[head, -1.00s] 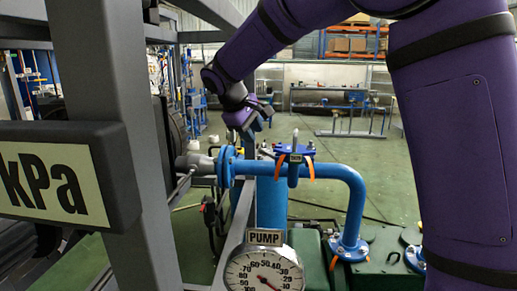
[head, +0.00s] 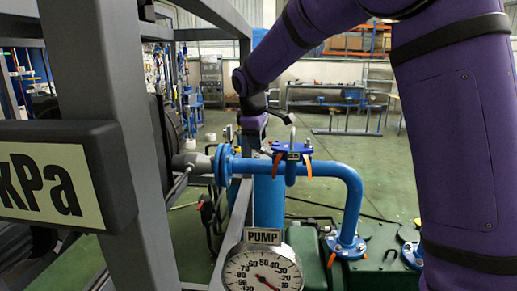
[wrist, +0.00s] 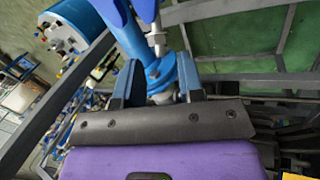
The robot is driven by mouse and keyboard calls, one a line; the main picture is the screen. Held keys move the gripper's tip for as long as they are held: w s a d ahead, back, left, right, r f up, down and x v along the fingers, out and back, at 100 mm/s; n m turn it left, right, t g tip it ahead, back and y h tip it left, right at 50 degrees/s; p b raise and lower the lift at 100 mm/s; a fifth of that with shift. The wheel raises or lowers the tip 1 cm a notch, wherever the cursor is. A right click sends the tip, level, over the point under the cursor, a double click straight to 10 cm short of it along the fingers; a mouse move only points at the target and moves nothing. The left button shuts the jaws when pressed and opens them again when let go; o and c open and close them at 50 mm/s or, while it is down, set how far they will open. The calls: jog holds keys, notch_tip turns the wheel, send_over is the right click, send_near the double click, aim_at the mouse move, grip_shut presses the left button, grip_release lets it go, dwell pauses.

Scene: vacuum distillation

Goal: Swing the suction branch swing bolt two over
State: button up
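The suction branch (head: 318,172) is a blue pipe with a blue flanged cover (head: 292,147) on top, carrying a curved metal handle. The blue pipe and a flange (wrist: 160,74) show beyond and between the fingers. A silver bolt (wrist: 157,38) stands above that flange. In the head view my purple gripper body is behind and left of the cover; its fingertips are hidden.
A grey steel frame (head: 105,110) with a kPa sign (head: 48,180) stands at the left. A PUMP gauge (head: 263,270) is in front of the pipe. Green pump casing (head: 375,262) lies below right.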

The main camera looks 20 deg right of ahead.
jog(key=shift+x, duration=1.85)
jog(key=shift+c, duration=0.4)
grip_shut()
jog(key=shift+s+d+r+m+t+y, duration=0.2)
jog(key=shift+d+r+t+y, duration=0.2)
jog(key=shift+y, duration=0.6)
jog(key=shift+s+d+r+m+t+y, duration=0.15)
jog(key=shift+d+r+t+y, duration=0.25)
jog(key=shift+y, duration=0.6)
jog(key=shift+r, duration=0.1)
jog(key=shift+o, duration=0.4)
grip_release()
jog(key=v, duration=1.1)
